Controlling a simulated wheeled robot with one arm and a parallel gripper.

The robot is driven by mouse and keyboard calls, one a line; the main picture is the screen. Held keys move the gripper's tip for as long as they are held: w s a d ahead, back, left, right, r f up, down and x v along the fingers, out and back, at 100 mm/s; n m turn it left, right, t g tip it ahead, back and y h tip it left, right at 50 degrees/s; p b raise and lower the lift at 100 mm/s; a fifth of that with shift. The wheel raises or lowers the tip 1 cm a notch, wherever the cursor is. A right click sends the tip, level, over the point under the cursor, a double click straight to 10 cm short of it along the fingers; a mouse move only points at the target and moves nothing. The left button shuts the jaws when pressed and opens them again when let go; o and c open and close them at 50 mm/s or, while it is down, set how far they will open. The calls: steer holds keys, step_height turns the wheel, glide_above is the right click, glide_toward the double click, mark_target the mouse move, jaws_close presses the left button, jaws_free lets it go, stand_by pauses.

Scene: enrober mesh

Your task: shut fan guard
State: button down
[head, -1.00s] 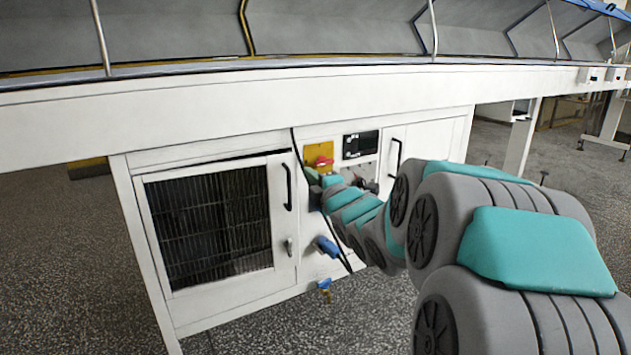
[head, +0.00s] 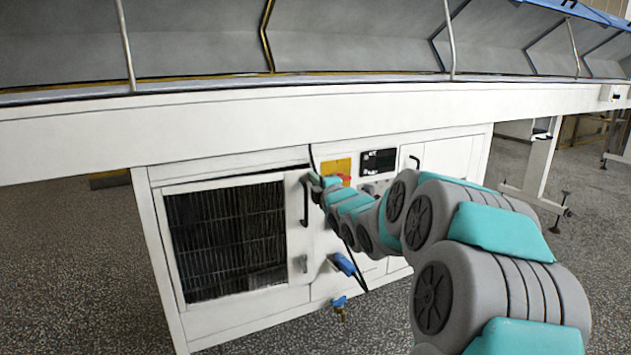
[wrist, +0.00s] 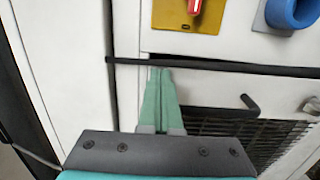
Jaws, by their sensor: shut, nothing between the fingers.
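The fan guard (head: 296,242) is a white-framed door with dark wire mesh (head: 228,243), on the left of the cabinet under the conveyor. A dark gap shows along its top edge, so it looks slightly ajar. Its black handle (head: 305,201) is on the right side, with a small latch below. My gripper (head: 315,184) is at the guard's upper right corner, close to the handle. In the wrist view my gripper (wrist: 160,72) has its green fingers together and empty, near the guard's edge. I cannot tell whether they touch it. The mesh (wrist: 245,135) shows beyond them.
A black cable (head: 312,158) hangs down beside the guard. A red switch on a yellow plate (head: 335,166), a dark display panel (head: 379,161) and a blue connector (head: 343,264) are to the right. The white conveyor beam (head: 250,125) runs above. Open floor lies left.

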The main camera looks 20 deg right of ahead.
steer(key=w, duration=0.4)
steer(key=shift+w+d+r, duration=0.1)
steer(key=shift+d+r, duration=0.2)
steer(key=shift+d, duration=0.1)
